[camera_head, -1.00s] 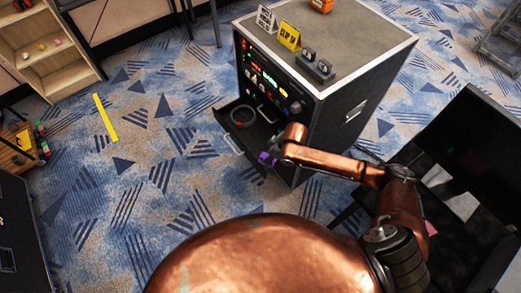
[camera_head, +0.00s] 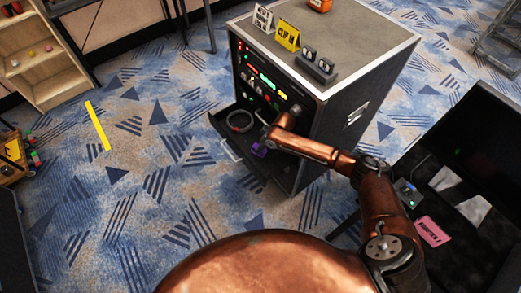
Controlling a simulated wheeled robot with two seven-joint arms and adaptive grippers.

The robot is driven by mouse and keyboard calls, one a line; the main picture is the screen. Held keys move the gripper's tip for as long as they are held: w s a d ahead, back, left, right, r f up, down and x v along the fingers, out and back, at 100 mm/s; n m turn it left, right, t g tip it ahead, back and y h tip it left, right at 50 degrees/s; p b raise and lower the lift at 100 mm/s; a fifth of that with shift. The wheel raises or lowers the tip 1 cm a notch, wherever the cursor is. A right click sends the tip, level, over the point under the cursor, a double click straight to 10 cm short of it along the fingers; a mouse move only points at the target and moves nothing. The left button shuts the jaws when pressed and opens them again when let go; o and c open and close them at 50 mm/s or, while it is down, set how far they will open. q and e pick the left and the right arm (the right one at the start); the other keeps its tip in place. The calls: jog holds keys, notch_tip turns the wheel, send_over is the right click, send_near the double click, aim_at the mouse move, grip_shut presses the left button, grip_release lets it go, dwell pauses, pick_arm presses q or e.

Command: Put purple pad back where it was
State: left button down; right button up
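The small purple pad (camera_head: 260,149) is at the tip of my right gripper (camera_head: 264,142), above the right part of the open drawer (camera_head: 236,138) in the front of the black cabinet. The gripper appears shut on the pad, though the fingers are small and partly hidden by my copper wrist. A dark ring-shaped thing (camera_head: 240,121) lies in the left part of the drawer. My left gripper is not in view.
The cabinet (camera_head: 340,125) has lit buttons on its front panel (camera_head: 265,80); a yellow card (camera_head: 288,36), white card (camera_head: 263,19) and orange object (camera_head: 319,5) are on top. Patterned carpet is open at left.

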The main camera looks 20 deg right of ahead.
jog(key=shift+w+f, duration=0.25)
jog(key=shift+f, duration=0.1)
notch_tip(320, 180, down, 3)
jog(key=shift+f+b, duration=0.1)
jog(key=shift+b, duration=0.55)
jog(key=shift+r, duration=0.2)
jog(key=shift+f, duration=0.1)
jog(key=o, duration=1)
jog(key=shift+p+v, duration=1.95)
jog(key=shift+v, duration=4.15)
